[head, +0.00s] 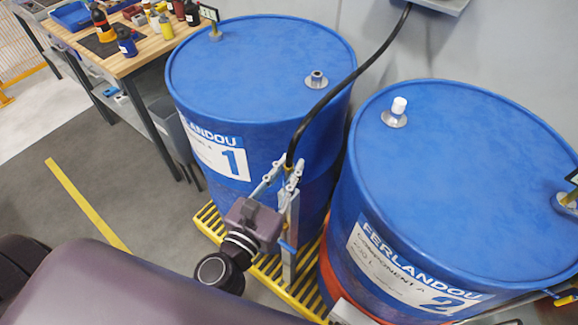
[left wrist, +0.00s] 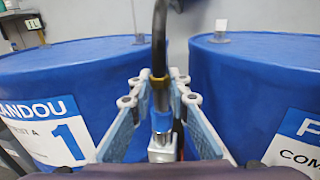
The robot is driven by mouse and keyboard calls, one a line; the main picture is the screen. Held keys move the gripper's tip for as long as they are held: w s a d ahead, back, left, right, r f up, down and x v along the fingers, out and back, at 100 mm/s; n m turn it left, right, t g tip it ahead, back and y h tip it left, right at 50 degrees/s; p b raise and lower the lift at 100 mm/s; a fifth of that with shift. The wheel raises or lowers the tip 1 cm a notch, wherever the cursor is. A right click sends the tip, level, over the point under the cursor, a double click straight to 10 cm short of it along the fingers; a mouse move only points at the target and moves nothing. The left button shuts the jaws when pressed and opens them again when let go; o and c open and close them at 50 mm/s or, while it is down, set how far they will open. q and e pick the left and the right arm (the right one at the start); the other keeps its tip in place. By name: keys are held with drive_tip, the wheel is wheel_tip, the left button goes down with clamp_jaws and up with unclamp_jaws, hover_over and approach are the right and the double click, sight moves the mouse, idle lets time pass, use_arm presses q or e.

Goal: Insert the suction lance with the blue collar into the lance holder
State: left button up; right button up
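The suction lance (left wrist: 161,98) stands upright between my left gripper's fingers, with a black hose rising from its top. It has a yellow ring in the left wrist view. Its lower end meets a silver block, apparently the lance holder (left wrist: 165,150); how deep it sits is hidden. My right gripper is out of view.
Blue drum 1 (head: 255,60) and blue drum 2 (head: 470,150) stand close behind the lance on a yellow grating (head: 210,222). Drum 1 has an open bung; drum 2 has a white cap (head: 398,106). A workbench (head: 140,60) with bottles stands at upper left.

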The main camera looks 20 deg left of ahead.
use_arm(q)
drive_tip(key=o, duration=0.3)
drive_tip(key=shift+o, duration=0.2)
drive_tip(key=s+a, duration=0.1)
drive_tip(key=s, duration=1.1)
drive_tip(key=shift+a, duration=0.4)
